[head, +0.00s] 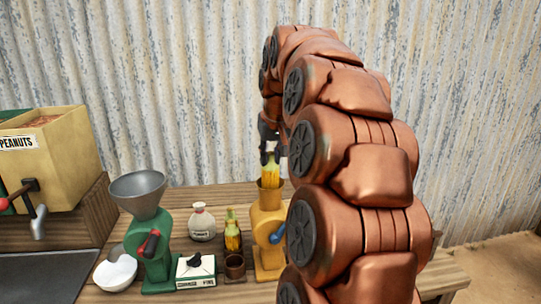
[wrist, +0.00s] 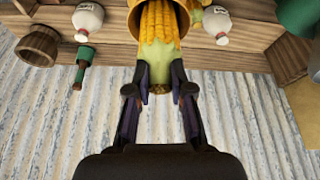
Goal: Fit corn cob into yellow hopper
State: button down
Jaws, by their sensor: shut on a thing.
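The corn cob (head: 271,177) is upright in the head view, its yellow kernels at the mouth of the yellow hopper (head: 268,197). In the wrist view the corn cob (wrist: 158,52) has its kernel end inside the round hopper rim (wrist: 134,20), and its green husk end points toward me. My gripper (wrist: 159,88) is shut on the husk end, one dark finger on each side. In the head view my gripper (head: 270,155) is above the hopper, partly hidden by my arm. How deep the cob sits is hard to tell.
A green grinder (head: 155,245) with a grey funnel stands left of the yellow one. Between them are a white jar (head: 202,224), a bottle (head: 232,235), a brown cup (head: 235,266) and a labelled box (head: 196,270). A white bowl (head: 115,273) and a peanut dispenser (head: 50,160) are further left.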

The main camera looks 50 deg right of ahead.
aim_at(271, 164)
jog(key=shift+f+b, duration=0.95)
jog(key=shift+f, duration=0.8)
jog(key=shift+c, duration=2.4)
grip_release()
jog(key=shift+r, duration=0.15)
jog(key=shift+r+p, duration=1.45)
jog(key=shift+r, duration=1.95)
